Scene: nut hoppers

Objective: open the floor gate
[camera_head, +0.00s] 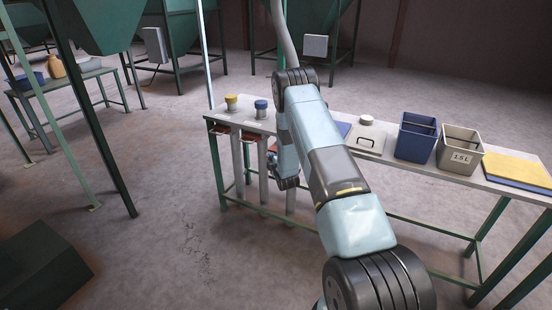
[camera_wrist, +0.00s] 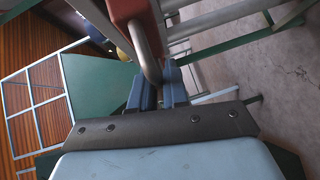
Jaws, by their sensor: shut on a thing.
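My gripper (camera_wrist: 158,92) shows in the wrist view with its blue fingers closed around the lower end of a bent metal handle (camera_wrist: 147,55). The handle curves down from a red block (camera_wrist: 128,14) at the top of that view. In the head view my arm reaches to the front edge of the table, and my fingertips are hidden behind my own wrist. Two red pieces, a left one (camera_head: 222,129) and a right one (camera_head: 250,136), sit under the table's left end. I cannot tell which red piece is the floor gate.
The table (camera_head: 405,172) bears a yellow-topped cup (camera_head: 231,103), a blue-topped cup (camera_head: 261,109), a blue bin (camera_head: 415,139), a grey labelled bin (camera_head: 458,151) and a yellow pad (camera_head: 517,169). Pale pipes (camera_head: 263,172) hang below its left end.

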